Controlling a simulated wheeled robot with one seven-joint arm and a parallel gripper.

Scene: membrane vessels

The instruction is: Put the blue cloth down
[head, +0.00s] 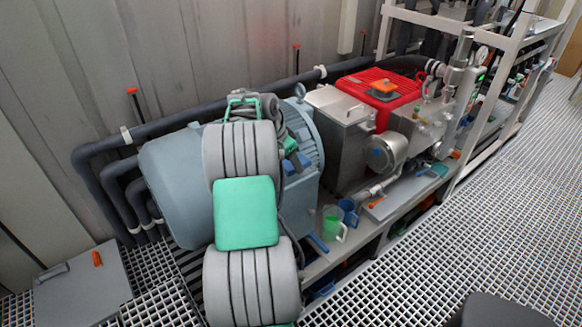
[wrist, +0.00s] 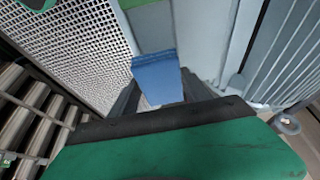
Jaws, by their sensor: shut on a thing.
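The blue cloth (wrist: 156,76) is between the dark fingers of my gripper (wrist: 160,90) in the wrist view. My gripper is shut on it, and the cloth sticks out beyond the fingertips. In the head view my arm hides most of the gripper. A small blue patch (head: 297,164) shows just right of my arm, in front of the ribbed motor; it looks like the held cloth, but I cannot be sure.
The large blue-grey motor (head: 180,180) stands behind my arm. A red-topped steel unit (head: 383,88) is to its right. A green jug (head: 332,226) and a blue jug (head: 348,211) stand on the ledge. A grey plate (head: 82,290) lies lower left. Open grating (head: 430,250) covers the right floor.

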